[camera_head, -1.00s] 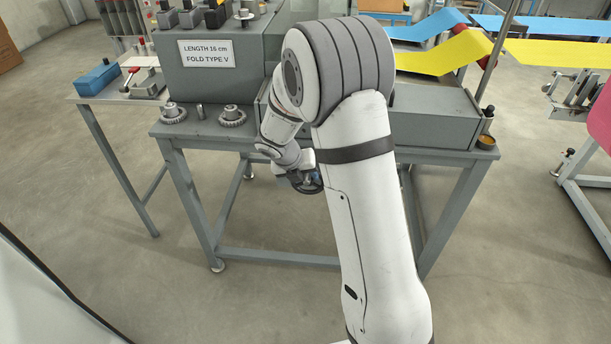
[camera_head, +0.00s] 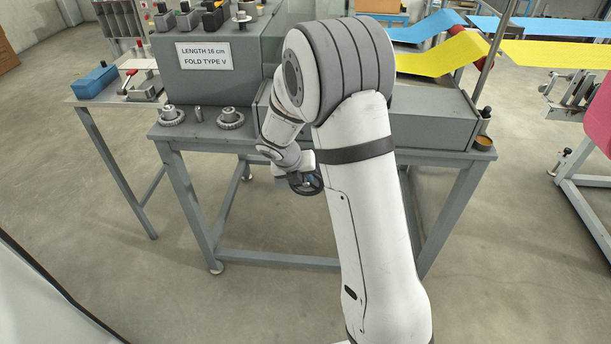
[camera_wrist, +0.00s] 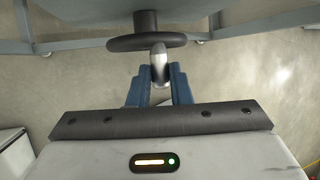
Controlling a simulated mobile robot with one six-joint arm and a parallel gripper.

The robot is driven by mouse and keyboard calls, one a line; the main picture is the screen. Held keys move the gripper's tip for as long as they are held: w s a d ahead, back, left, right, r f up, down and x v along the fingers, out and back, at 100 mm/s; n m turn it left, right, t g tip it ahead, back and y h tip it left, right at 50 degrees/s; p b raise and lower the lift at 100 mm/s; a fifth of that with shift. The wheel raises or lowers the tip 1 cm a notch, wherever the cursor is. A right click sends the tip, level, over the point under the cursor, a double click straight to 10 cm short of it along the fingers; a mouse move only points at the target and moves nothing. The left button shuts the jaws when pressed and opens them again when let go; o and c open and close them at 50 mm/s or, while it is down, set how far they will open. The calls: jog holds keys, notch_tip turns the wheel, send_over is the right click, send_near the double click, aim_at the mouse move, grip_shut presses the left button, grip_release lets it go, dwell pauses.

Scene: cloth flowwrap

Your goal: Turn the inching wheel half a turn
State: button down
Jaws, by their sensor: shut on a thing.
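The inching wheel (camera_head: 306,182) is a dark handwheel on the front of the grey machine bench, partly hidden by my arm in the head view. In the wrist view the wheel (camera_wrist: 122,43) is seen nearly edge-on, with its dark hub behind it. A shiny metal handle (camera_wrist: 159,66) sticks out from the wheel toward me. My gripper (camera_wrist: 160,82) has its blue fingers on either side of this handle and is shut on it. In the head view the gripper itself is mostly hidden by my wrist and the wheel.
The machine bench (camera_head: 300,150) stands in front, with gear-like parts (camera_head: 230,118) on its left top. A sign (camera_head: 204,55) reads "LENGTH 16 cm, FOLD TYPE V". A side table (camera_head: 130,99) with a blue box (camera_head: 95,80) stands at the left. Floor below the wheel is clear.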

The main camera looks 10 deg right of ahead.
jog(key=s+d+f+m+t+y+p, duration=0.2)
jog(key=d+f+m+t+y+p, duration=0.15)
jog(key=d+y+p, duration=0.55)
jog(key=a+f+m+t+y+b, duration=0.3)
jog(key=f+t+y+b, duration=0.6)
jog(key=b, duration=2.9)
jog(key=m+y, duration=0.2)
jog(key=y, duration=0.1)
jog(key=shift+w+a+f+t+y+b, duration=0.15)
jog(key=shift+w+a+t+y+b, duration=0.15)
jog(key=shift+a+t, duration=0.05)
